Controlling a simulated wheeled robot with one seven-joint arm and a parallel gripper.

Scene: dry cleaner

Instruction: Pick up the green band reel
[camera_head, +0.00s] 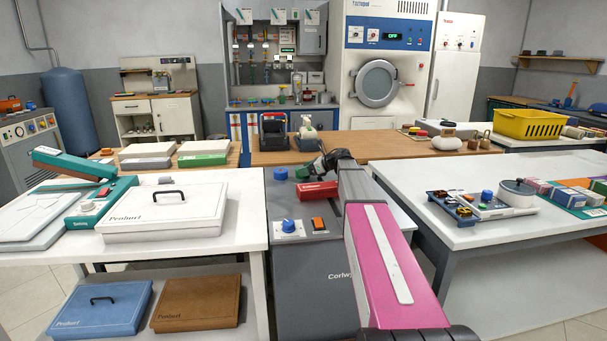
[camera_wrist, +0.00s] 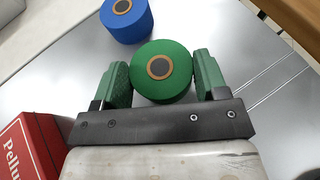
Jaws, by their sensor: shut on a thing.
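The green band reel (camera_wrist: 178,88) is a short green cylinder with an orange-brown ring and dark centre. In the wrist view it sits between the two green fingers of my gripper (camera_wrist: 163,80), which are shut on its sides. In the head view my gripper (camera_head: 306,171) is low over the grey worktop at the centre, and the reel is hard to tell from the green fingers there. I cannot tell whether the reel still touches the surface.
A blue reel (camera_wrist: 127,22) stands close beyond the green one; it also shows in the head view (camera_head: 280,173). A red box (camera_head: 317,191) is near my gripper, at lower left in the wrist view (camera_wrist: 30,148). White tables (camera_head: 240,225) flank the grey worktop (camera_head: 283,205).

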